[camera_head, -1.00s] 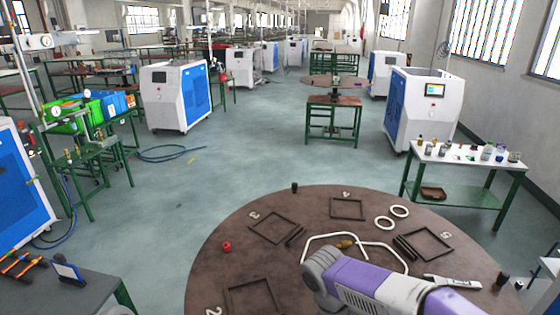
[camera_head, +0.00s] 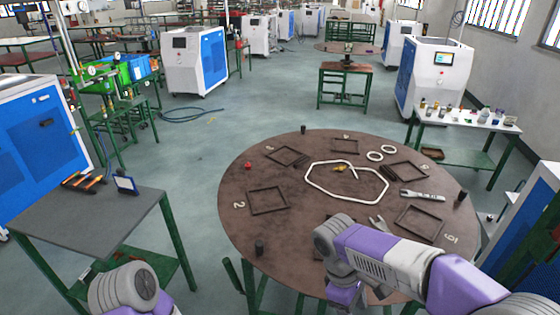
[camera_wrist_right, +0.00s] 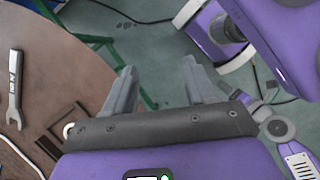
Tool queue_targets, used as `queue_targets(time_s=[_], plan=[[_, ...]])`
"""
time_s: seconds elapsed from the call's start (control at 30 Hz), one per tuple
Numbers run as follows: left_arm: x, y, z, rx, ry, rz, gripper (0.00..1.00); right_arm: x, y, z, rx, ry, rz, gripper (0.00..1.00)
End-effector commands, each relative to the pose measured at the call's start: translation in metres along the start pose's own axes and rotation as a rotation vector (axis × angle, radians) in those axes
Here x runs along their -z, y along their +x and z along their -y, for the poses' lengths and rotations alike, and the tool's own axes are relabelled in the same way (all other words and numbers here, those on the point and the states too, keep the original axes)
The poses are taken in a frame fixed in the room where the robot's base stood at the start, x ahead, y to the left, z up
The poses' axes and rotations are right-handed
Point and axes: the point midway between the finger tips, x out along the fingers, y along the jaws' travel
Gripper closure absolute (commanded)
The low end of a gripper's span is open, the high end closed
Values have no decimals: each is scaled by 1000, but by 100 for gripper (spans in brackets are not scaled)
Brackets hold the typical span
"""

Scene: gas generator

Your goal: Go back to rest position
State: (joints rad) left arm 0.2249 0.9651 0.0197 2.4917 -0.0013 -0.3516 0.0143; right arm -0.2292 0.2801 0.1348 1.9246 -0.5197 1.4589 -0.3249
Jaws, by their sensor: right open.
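My right gripper (camera_wrist_right: 160,72) shows in the right wrist view with its two grey fingers wide apart and nothing between them. Beyond the fingers are the floor and green table legs. In the head view my right arm comes in from the lower right and bends at the near edge of the round table; its fingers cannot be made out there. A grey and purple part of my left arm shows at the bottom left of the head view, but the left gripper is out of the frame.
The brown round table (camera_head: 240,180) carries dark square frames, a white bent tube, two white rings (camera_head: 375,156), a wrench (camera_head: 422,195) and a red piece (camera_head: 248,165). A grey table (camera_head: 85,225) stands at left. Open floor lies behind the round table.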

Motion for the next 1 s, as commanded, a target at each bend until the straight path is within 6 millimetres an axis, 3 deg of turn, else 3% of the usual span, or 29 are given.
queue_targets(time_s=[0.47,0.7,0.83,1.0], plan=[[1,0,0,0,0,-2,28,80,117,26,234,149,-210,44],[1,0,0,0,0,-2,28,123,207,63,436,442,-369,44],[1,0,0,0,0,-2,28,133,250,81,512,656,-432,44],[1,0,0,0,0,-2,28,132,291,95,549,912,-478,44]])
